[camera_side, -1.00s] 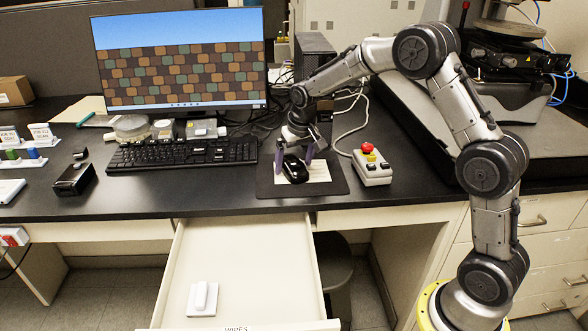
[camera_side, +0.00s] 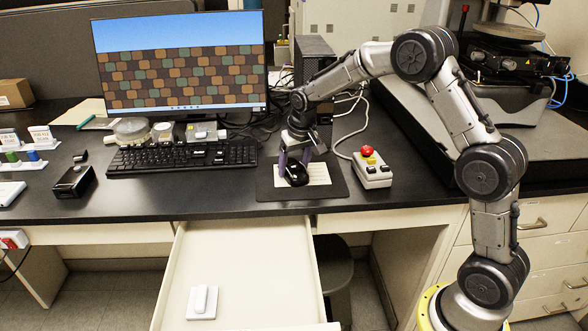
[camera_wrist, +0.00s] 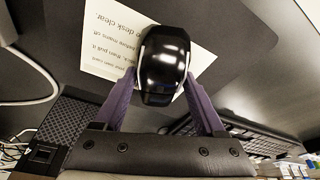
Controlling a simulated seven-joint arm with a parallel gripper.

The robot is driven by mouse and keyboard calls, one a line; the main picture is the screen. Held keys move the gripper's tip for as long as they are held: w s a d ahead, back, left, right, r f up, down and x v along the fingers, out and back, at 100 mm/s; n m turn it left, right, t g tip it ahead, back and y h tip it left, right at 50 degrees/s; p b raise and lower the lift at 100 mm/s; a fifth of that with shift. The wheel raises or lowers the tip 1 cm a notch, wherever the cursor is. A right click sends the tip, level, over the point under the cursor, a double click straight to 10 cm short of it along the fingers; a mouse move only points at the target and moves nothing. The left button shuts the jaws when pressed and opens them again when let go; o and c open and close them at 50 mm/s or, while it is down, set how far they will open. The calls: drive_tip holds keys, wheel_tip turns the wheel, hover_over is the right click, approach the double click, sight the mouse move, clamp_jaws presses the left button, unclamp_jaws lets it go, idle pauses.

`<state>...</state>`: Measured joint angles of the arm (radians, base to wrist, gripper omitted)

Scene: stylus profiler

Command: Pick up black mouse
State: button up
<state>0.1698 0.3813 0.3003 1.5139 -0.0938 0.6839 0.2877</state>
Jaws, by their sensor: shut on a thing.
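The black mouse (camera_side: 296,174) is over the dark mat (camera_side: 335,184) and a printed paper note (camera_side: 319,173). My gripper (camera_side: 295,169) is shut on it, with a purple finger on each side. In the wrist view the glossy mouse (camera_wrist: 162,62) sits between the two purple fingertips of my gripper (camera_wrist: 160,88), and the note (camera_wrist: 105,42) lies behind it. I cannot tell whether the mouse still touches the mat or is slightly above it.
The keyboard (camera_side: 180,157) is left of the mat, below the monitor (camera_side: 180,65). A control box (camera_side: 372,170) with a red button stands close on the right. An open drawer (camera_side: 240,265) juts out in front, holding a white item (camera_side: 202,302).

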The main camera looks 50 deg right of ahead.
sight(292, 163)
drive_tip(key=shift+r, duration=0.2)
drive_tip(key=shift+r, duration=0.25)
wheel_tip(292, 163, up, 2)
drive_tip(key=shift+r, duration=0.1)
drive_tip(key=s+a+r, duration=0.2)
drive_tip(key=s+r, duration=0.8)
drive_tip(key=s, duration=0.3)
drive_tip(key=shift+s+a, duration=0.35)
drive_tip(key=shift+s, duration=0.05)
drive_tip(key=o, duration=0.9)
clamp_jaws()
